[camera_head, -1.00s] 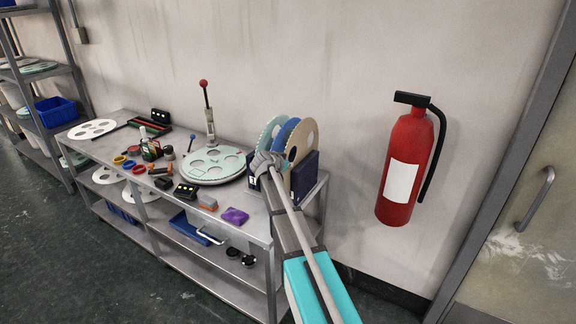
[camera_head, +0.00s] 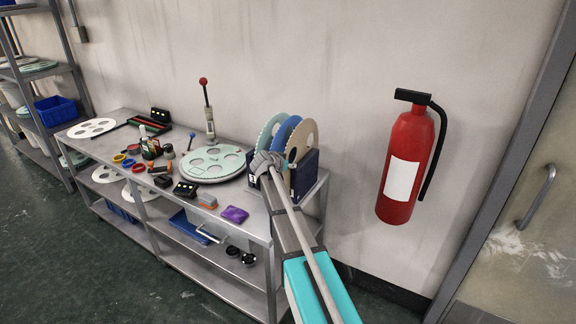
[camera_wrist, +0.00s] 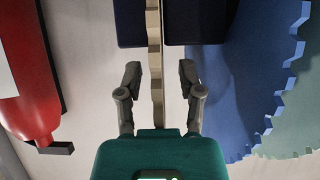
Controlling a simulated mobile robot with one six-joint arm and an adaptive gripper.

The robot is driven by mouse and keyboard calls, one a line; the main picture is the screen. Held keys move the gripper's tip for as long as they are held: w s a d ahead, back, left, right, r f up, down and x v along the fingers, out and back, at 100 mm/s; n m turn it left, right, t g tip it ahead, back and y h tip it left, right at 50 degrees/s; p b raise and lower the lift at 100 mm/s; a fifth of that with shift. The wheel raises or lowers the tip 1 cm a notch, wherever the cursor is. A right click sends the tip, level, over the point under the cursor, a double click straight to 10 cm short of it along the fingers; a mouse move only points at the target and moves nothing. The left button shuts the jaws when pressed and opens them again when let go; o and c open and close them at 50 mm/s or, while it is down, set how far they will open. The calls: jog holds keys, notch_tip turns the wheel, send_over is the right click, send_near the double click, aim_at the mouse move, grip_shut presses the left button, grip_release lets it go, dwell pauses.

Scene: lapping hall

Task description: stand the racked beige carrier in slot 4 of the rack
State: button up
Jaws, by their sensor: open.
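The beige carrier (camera_head: 303,136) stands upright in the dark navy rack (camera_head: 304,176) at the right end of the bench. It is the rightmost of three carriers in the head view. In the wrist view the beige carrier (camera_wrist: 154,65) shows edge-on, with the rack (camera_wrist: 195,22) behind it. My gripper (camera_wrist: 158,78) is open, with one finger on each side of the beige carrier's rim and visible gaps. In the head view my gripper (camera_head: 266,163) is at the rack's near side, its fingers hidden. Slot numbers cannot be read.
A blue carrier (camera_head: 284,133) and a pale green carrier (camera_head: 268,131) stand beside the beige one; the blue one (camera_wrist: 225,90) is close right of my fingers in the wrist view. A fire extinguisher (camera_head: 405,165) hangs on the wall. A lapping plate (camera_head: 212,163) lies on the bench.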

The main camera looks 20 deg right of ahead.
jog(key=shift+r, duration=0.1)
notch_tip(320, 180, up, 13)
jog(key=p, duration=1.3)
dwell(1.2)
jog(key=s+a+f+n+g+y, duration=0.2)
jog(key=s+a, duration=0.4)
jog(key=s, duration=0.6)
jog(key=s+a+f+n+g+y, duration=0.3)
jog(key=s+a, duration=0.4)
jog(key=s, duration=0.5)
jog(key=s+a+f+n+g+y, duration=0.2)
jog(key=s+a+f+n+y, duration=0.2)
jog(key=s, duration=0.8)
jog(key=a+f+n, duration=0.1)
jog(key=a, duration=0.1)
jog(key=shift+a+f+g+y+b, duration=0.15)
jog(key=shift+a+g+y+b, duration=0.15)
jog(key=shift+a+b, duration=0.05)
jog(key=shift+s, duration=0.1)
